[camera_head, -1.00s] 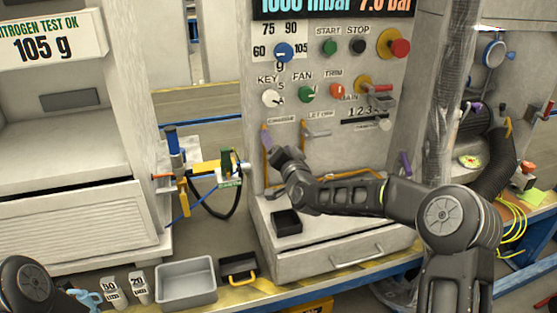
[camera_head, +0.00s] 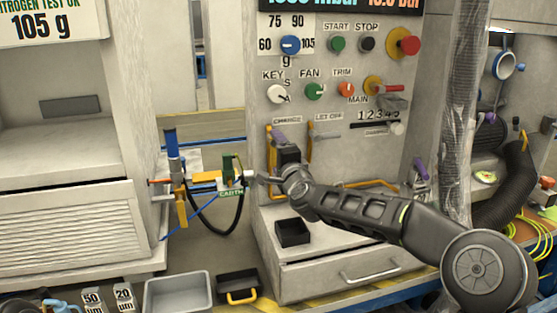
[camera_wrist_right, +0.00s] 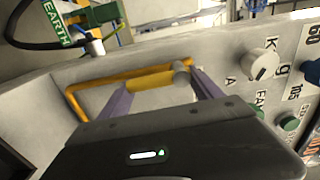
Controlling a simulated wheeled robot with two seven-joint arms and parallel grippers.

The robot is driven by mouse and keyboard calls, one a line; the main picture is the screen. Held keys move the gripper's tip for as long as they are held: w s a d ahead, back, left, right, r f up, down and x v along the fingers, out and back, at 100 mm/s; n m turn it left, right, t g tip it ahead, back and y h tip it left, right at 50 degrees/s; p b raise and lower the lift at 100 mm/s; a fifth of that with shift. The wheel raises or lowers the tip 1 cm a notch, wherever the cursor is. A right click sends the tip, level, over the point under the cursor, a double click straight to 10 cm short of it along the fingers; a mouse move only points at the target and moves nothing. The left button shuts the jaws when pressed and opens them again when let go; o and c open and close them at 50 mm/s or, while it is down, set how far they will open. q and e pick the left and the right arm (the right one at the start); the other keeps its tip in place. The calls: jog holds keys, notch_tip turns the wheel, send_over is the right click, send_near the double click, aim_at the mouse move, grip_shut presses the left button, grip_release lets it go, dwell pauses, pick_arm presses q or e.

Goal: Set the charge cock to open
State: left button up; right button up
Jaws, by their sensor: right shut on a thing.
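The charge cock (camera_wrist_right: 150,79) shows in the right wrist view as a yellow lever with a grey round end. The lever lies between the two purple fingers of my right gripper (camera_wrist_right: 160,95), which is shut on it. In that view it runs roughly along the orange pipe (camera_wrist_right: 75,96) behind it. In the head view my right gripper (camera_head: 281,143) is at the panel just below the CHARGE label (camera_head: 287,121), and its dark body hides most of the cock. My left gripper is not in view.
The let-off cock (camera_head: 312,142) is close to the right of my gripper. Knobs and buttons sit above. A small black tray (camera_head: 292,232) is on the ledge below. A green-labelled earth clamp (camera_head: 231,184) is at the left, and a grey bin (camera_head: 178,293) stands below.

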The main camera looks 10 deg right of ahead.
dwell(0.5)
jog(key=o, duration=2.1)
jog(key=s, duration=0.4)
jog(key=s+b, duration=0.1)
jog(key=s, duration=0.2)
jog(key=shift+s+d, duration=0.2)
jog(key=shift+s, duration=0.2)
jog(key=shift+f, duration=0.1)
